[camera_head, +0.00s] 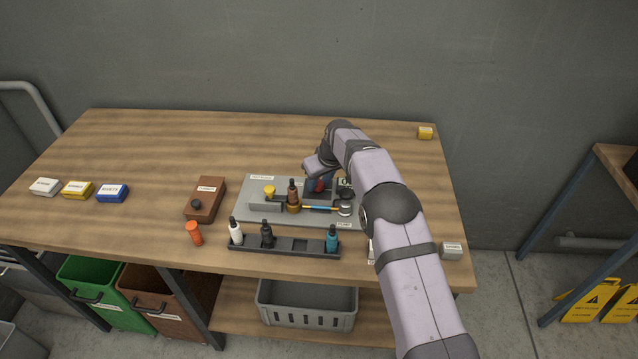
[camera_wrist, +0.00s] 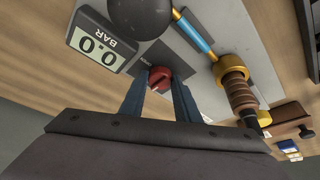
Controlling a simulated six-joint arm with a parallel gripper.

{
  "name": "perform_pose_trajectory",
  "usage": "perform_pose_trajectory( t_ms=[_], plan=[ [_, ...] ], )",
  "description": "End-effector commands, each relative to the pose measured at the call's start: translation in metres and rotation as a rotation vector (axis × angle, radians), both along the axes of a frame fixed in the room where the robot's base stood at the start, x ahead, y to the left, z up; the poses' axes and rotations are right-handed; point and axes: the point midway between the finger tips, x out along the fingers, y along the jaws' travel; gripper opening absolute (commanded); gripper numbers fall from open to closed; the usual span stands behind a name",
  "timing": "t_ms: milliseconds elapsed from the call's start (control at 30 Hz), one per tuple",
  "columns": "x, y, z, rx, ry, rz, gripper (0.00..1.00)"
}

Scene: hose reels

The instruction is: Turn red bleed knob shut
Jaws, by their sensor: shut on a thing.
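The red bleed knob (camera_wrist: 160,79) sits on the grey plate, with a pale line across its face in the wrist view. My gripper (camera_wrist: 160,92) has its two blue fingers on either side of the knob and is shut on it. In the head view a bit of the red knob (camera_head: 318,186) shows below my gripper (camera_head: 319,178); the wrist hides part of that area. A gauge (camera_wrist: 97,45) beside the knob shows 0.0 BAR, upside down in the wrist view.
The grey plate (camera_head: 252,213) also bears a brass fitting with a brown bottle-like part (camera_head: 293,191), a blue-and-yellow tube (camera_head: 320,208) and a yellow knob (camera_head: 269,190). A dark rack (camera_head: 285,246) with bottles stands in front. A brown box (camera_head: 206,199) lies left. The table's back left is clear.

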Motion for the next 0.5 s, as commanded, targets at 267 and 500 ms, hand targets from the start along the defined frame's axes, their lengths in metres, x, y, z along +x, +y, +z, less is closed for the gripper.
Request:
perform_pose_trajectory(
  t_ms=[267,500],
  plan=[
    [-0.0001,-0.0003,0.0002,-0.002,0.0,0.002,0.39],
    [0.0,0.0,0.0002,-0.002,0.0,0.001,0.48]
  ],
)
